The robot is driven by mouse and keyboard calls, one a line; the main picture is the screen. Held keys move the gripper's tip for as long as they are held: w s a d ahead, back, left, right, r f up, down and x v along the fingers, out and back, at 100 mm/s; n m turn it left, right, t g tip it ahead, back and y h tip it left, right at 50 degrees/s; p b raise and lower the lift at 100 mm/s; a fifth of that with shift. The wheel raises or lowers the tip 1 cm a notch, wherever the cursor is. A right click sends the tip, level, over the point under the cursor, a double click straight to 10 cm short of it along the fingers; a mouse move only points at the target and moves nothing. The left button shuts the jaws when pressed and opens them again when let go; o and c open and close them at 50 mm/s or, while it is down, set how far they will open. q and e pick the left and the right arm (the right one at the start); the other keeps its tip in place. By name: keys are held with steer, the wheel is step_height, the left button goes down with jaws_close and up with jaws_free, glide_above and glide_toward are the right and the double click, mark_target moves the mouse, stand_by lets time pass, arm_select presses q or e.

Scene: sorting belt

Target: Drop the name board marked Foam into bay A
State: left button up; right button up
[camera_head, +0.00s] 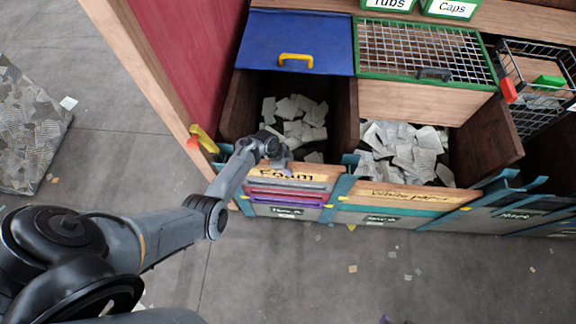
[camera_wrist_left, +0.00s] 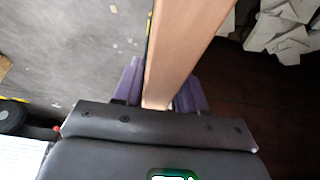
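The name board marked Foam (camera_head: 300,175) is a pale wooden plank along the top of the front of the leftmost bay, bay A (camera_head: 285,212). My left gripper (camera_head: 283,160) is over its upper edge and hides part of it. In the left wrist view, the purple fingers lie against both faces of the board (camera_wrist_left: 185,40), so the gripper looks shut on it. I cannot tell whether the board is fully seated between the teal posts. A small purple tip at the bottom edge of the head view seems to be my right gripper (camera_head: 385,319); its state is unclear.
The neighbouring bay has a White paper board (camera_head: 405,195) on its front. Both bays hold pale scraps. A blue lid (camera_head: 295,42) and a green-framed mesh lid (camera_head: 425,52) are behind. A yellow-and-red lever (camera_head: 203,138) is left of bay A. The floor in front is mostly open.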

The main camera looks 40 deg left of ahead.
arm_select(q)
steer(key=o, duration=0.4)
steer(key=shift+r, duration=0.1)
steer(key=shift+c, duration=0.2)
steer(key=shift+s, duration=0.1)
steer(key=shift+a+r, duration=0.15)
steer(key=shift+r, duration=0.3)
steer(key=p+v, duration=0.3)
steer(key=v, duration=0.6)
steer(key=shift+a+r+p, duration=0.1)
steer(key=shift+r+p, duration=0.3)
